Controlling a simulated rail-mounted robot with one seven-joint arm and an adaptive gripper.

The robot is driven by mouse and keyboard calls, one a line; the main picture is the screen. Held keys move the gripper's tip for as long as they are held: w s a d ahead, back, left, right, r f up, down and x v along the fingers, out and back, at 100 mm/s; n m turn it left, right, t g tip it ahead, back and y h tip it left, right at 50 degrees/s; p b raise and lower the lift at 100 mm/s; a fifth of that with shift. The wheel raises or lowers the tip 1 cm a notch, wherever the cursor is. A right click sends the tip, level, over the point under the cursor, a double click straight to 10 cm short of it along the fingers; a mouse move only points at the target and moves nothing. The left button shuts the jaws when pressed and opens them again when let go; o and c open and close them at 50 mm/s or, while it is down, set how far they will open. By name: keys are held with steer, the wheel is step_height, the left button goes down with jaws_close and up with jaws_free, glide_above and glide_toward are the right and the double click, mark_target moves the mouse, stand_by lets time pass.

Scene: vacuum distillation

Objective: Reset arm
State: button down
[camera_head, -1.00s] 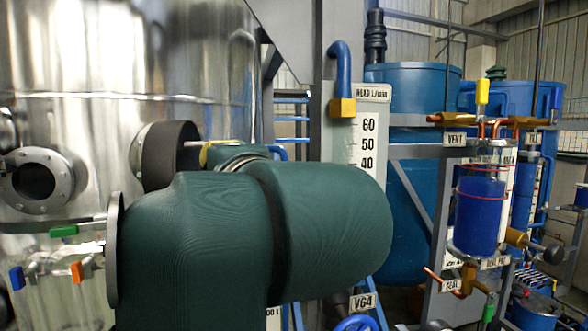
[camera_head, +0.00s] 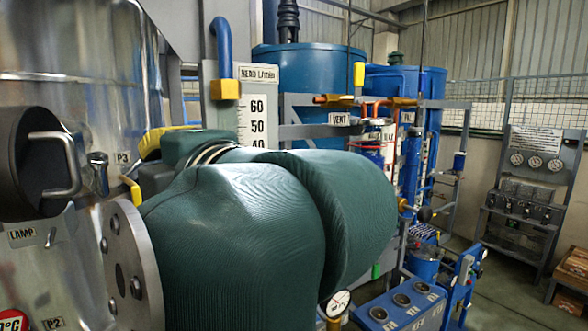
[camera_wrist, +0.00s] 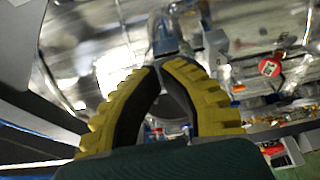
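My gripper (camera_wrist: 159,68) shows in the wrist view as two yellow, ribbed fingers with black inner faces. The fingers bow outward and their tips come together, with nothing seen held between them. Beyond the tips is a shiny metal surface, blurred. In the head view my dark green arm (camera_head: 235,235) fills the middle, in front of the steel vessel. A yellow part (camera_head: 160,141) shows behind the arm; the fingertips are not clear there.
The steel vessel (camera_head: 95,90) with a black round port (camera_head: 25,160) stands close on the left. A level scale (camera_head: 257,125), blue tanks (camera_head: 310,85) and pipe frames stand behind the arm. A gauge panel (camera_head: 535,160) is at right. Open floor (camera_head: 490,285) lies before it.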

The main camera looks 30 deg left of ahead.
steer(key=w+d+f+m+t+h+p, duration=0.1)
steer(key=w+d+f+m+t+h, duration=0.1)
steer(key=w+d+f+m+t, duration=0.35)
steer(key=w+d+f+m+t+h, duration=0.2)
steer(key=w+d+f+m, duration=0.1)
steer(key=w+d+f, duration=0.65)
steer(key=s+d+f+m+t+h, duration=0.2)
steer(key=d+f+m+t+h, duration=0.35)
steer(key=d+m, duration=0.45)
steer(key=s+d+r+m+t+h, duration=0.3)
steer(key=s+d+m+h, duration=0.1)
steer(key=d+m, duration=0.3)
steer(key=s+d+r+m+t+h, duration=0.4)
steer(key=s+d+m, duration=0.3)
steer(key=m, duration=0.2)
steer(key=shift+d+r+m+h+p, duration=0.15)
steer(key=shift+m+h+p, duration=0.2)
steer(key=shift+h+p, duration=0.1)
steer(key=shift+s, duration=0.1)
